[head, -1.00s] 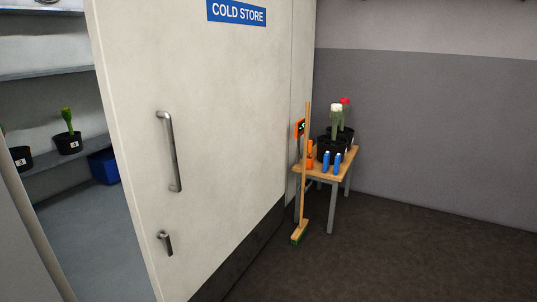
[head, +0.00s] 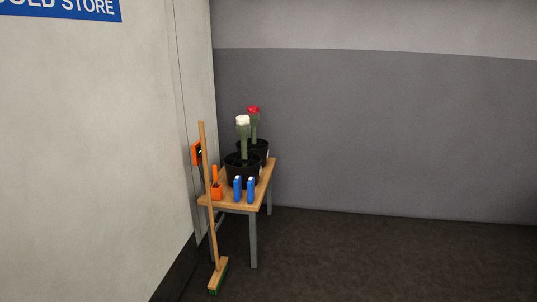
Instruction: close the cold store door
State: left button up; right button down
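The cold store door (head: 80,150) is a large pale panel filling the left of the head view. Part of its blue sign (head: 62,8) shows at the top left, cut off by the frame. A dark strip (head: 178,270) runs along its foot. The door's handles and its free edge are out of view now, so I cannot tell from this frame how far it stands open. Neither of my grippers is in view.
A broom (head: 209,205) leans upright beside the door. Behind it a small wooden table (head: 262,183) holds potted plants (head: 243,170), blue bottles (head: 238,189) and an orange holder (head: 216,191). An orange box (head: 197,153) is on the wall. Dark floor (head: 390,265) at right is clear.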

aim_at(95, 204)
jog(key=i+u, duration=0.1)
jog(key=i, duration=0.4)
jog(key=i+l+u, duration=0.1)
jog(key=i, duration=0.35)
jog(key=i+l+u, duration=0.1)
jog(key=i, duration=0.4)
jog(key=i+l+u, duration=0.15)
jog(key=i+u, duration=0.25)
jog(key=i+l+u, duration=0.2)
jog(key=u, duration=0.2)
jog(key=i+l+u, duration=0.55)
jog(key=l+u, duration=0.3)
jog(key=j, duration=0.1)
